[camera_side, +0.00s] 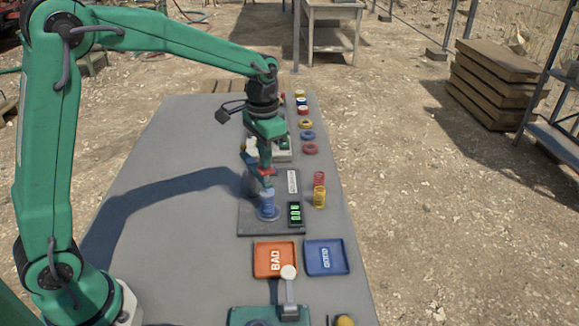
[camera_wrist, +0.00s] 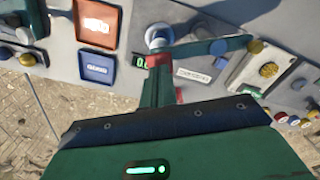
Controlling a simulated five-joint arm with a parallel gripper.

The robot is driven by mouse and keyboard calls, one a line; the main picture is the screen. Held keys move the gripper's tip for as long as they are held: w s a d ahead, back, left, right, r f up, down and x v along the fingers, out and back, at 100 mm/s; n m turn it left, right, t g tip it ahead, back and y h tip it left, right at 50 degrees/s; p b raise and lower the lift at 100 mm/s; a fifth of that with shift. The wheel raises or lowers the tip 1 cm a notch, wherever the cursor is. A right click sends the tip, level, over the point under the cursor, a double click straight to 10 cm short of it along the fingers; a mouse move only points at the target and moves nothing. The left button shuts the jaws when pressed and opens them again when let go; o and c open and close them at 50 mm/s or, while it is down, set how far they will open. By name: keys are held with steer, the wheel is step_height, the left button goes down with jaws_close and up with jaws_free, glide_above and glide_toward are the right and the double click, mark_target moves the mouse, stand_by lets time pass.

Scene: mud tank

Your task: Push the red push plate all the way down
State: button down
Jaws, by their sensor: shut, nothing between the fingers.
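The red push plate (camera_side: 265,171) appears as a small red piece on the tester, above an upright blue spring (camera_side: 267,206). In the wrist view, red (camera_wrist: 158,60) shows at the fingertips, close to the pale round top (camera_wrist: 159,36) over the spring. My gripper (camera_side: 265,163) points down, shut and empty, right over the red piece. I cannot tell whether the fingers touch the plate, as they partly hide it. A small display (camera_side: 295,213) with green digits sits right of the spring on the dark base plate (camera_side: 258,228).
An orange tray marked BAD (camera_side: 275,259) and a blue tray (camera_side: 327,257) lie in front of the tester. Red and yellow springs (camera_side: 319,190) stand to its right. Several coloured rings (camera_side: 307,135) lie farther back. The left side of the grey table (camera_side: 150,190) is clear.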

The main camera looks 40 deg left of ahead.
steer(key=shift+f, duration=1.75)
stand_by(0.9)
steer(key=shift+r, duration=4.1)
steer(key=shift+s+r, duration=0.3)
steer(key=s+a+r+n+t, duration=0.1)
steer(key=s+t, duration=0.1)
steer(key=s, duration=0.9)
steer(key=s+a+r+n+t, duration=0.1)
steer(key=s+r+n+t, duration=0.1)
steer(key=s, duration=0.9)
steer(key=shift+a+t, duration=0.25)
steer(key=shift+t, duration=0.55)
